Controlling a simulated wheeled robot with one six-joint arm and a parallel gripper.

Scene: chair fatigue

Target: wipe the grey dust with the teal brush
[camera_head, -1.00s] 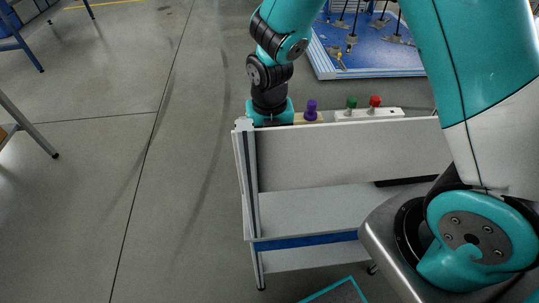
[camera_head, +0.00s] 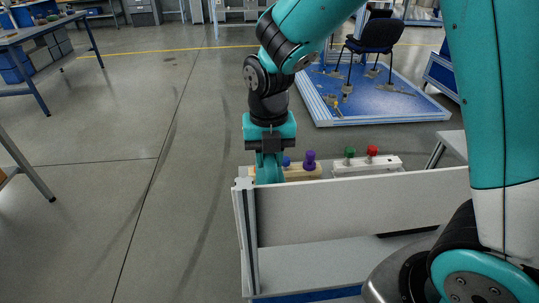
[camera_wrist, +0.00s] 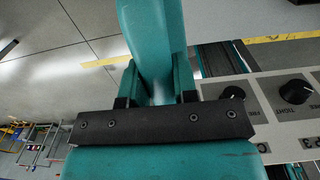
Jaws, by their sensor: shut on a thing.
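My gripper (camera_head: 269,160) is above the left end of the grey cart's top. It is shut on a teal thing, which looks like the teal brush (camera_head: 268,172); its lower end is partly hidden by the cart's front panel. In the wrist view my gripper (camera_wrist: 156,92) shows its two fingers on either side of the teal brush (camera_wrist: 152,35). The bristles cannot be made out. No grey dust can be made out in either view.
The cart (camera_head: 350,207) holds a wooden block (camera_head: 298,172) with a purple knob (camera_head: 310,160), and a white block (camera_head: 366,164) with green and red knobs. A blue platform (camera_head: 385,95) with a chair (camera_head: 372,40) stands behind.

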